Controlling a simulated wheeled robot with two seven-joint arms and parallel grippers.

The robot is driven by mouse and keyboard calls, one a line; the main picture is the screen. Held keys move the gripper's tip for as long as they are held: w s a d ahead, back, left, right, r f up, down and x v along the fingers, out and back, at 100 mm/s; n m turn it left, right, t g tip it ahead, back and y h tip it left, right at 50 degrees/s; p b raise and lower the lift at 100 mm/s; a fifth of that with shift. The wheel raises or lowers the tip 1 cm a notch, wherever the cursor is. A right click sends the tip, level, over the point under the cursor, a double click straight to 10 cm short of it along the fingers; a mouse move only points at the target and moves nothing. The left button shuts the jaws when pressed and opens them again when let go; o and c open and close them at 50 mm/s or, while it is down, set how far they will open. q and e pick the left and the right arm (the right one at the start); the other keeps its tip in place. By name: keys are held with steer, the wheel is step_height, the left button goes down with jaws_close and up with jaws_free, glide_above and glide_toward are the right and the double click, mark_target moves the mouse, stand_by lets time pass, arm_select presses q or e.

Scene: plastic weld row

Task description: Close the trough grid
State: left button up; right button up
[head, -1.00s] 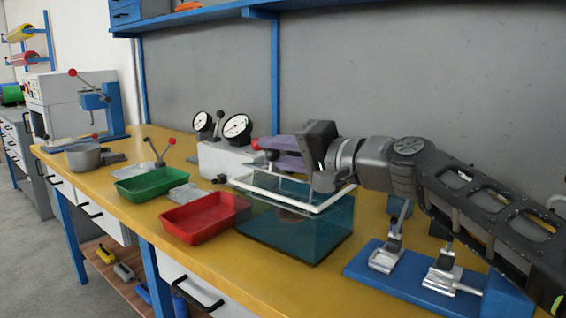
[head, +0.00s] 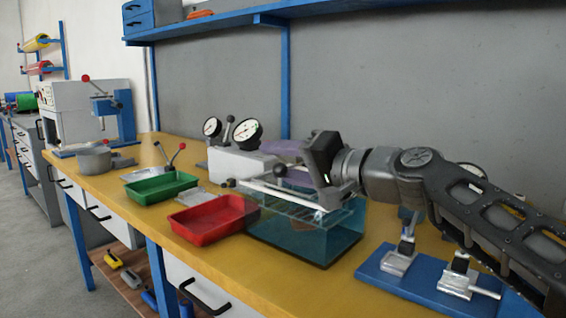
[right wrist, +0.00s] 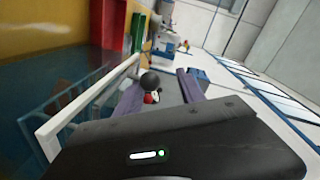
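The trough (head: 345,238) is a teal, see-through tank on the yellow bench in the head view. A pale frame with thin bars, the grid (head: 290,197), is at its top; whether it lies fully flat on the rim I cannot tell. The grid's pale edge (right wrist: 85,108) also shows in the right wrist view. My right gripper (head: 285,152) is above the trough's far side, its purple fingers reaching left. In the right wrist view the fingers (right wrist: 160,95) are apart, with a black knob (right wrist: 150,80) showing between them, not visibly gripped. My left gripper is not in view.
A red tray (head: 205,222) stands close left of the trough, a green tray (head: 160,187) beyond it. A white box with gauges (head: 235,162) is behind. A blue base with metal clamps (head: 400,278) is at right. The bench's front strip is clear.

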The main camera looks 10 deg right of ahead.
steer(key=shift+o, duration=0.4)
steer(key=shift+d, duration=0.15)
steer(key=shift+d, duration=0.1)
steer(key=shift+s+d, duration=0.25)
steer(key=v, duration=0.6)
steer(key=shift+s+d, duration=0.15)
steer(key=shift+s, duration=0.25)
